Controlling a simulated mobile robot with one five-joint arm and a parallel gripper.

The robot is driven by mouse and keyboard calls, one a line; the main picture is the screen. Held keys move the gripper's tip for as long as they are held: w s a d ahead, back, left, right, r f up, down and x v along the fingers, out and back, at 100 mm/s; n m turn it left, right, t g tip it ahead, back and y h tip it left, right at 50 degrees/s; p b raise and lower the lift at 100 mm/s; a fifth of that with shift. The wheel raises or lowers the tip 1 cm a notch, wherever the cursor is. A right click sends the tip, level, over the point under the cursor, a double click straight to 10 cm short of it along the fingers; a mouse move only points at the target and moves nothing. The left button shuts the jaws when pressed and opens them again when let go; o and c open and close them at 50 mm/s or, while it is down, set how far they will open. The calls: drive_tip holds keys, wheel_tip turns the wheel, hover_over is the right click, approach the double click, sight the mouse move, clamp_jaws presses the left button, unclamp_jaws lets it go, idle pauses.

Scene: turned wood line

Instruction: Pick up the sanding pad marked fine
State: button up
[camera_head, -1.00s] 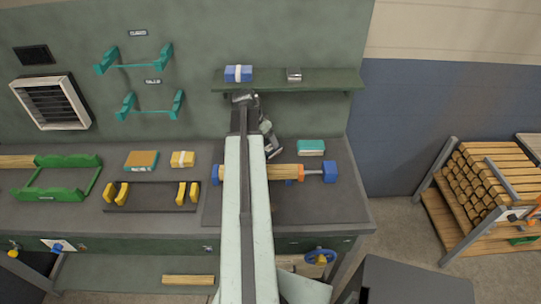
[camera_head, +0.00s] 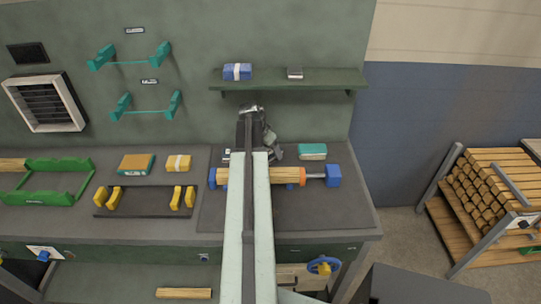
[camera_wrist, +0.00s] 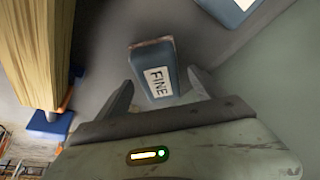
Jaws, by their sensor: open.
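The sanding pad (camera_wrist: 160,75) shows in the wrist view as a blue-grey block with a reddish-brown edge and a white label reading FINE. It lies on the grey bench top, ahead of and between the two fingers of my gripper (camera_wrist: 160,90). The fingers are open, with nothing held between them. In the head view my gripper (camera_head: 273,150) is over the back of the bench, partly hidden by my arm. A teal block (camera_head: 312,151) lies just right of it; I cannot tell whether this is the same pad.
A turned wood piece (camera_head: 283,175) is held between blue end blocks in front of my gripper. A shelf (camera_head: 310,80) is on the wall above. A blue labelled object (camera_wrist: 232,8) is at the wrist view's top. Yellow and brown blocks (camera_head: 138,163) lie left.

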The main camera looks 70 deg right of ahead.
drive_tip(key=shift+f, duration=0.25)
idle(0.3)
drive_tip(key=c, duration=1.7)
drive_tip(key=shift+r, duration=0.25)
drive_tip(key=p+v, duration=0.2)
drive_tip(key=shift+w+a+r, duration=0.15)
drive_tip(key=shift+w+a, duration=0.1)
drive_tip(key=shift+w, duration=0.05)
drive_tip(key=w+a+r+p, duration=0.2)
drive_tip(key=a, duration=0.1)
drive_tip(key=w+a+r+p, duration=0.2)
drive_tip(key=w+a, duration=0.1)
drive_tip(key=w+a+r+p, duration=0.2)
drive_tip(key=w+a, duration=0.1)
drive_tip(key=shift+a, duration=0.3)
drive_tip(key=shift+f, duration=0.1)
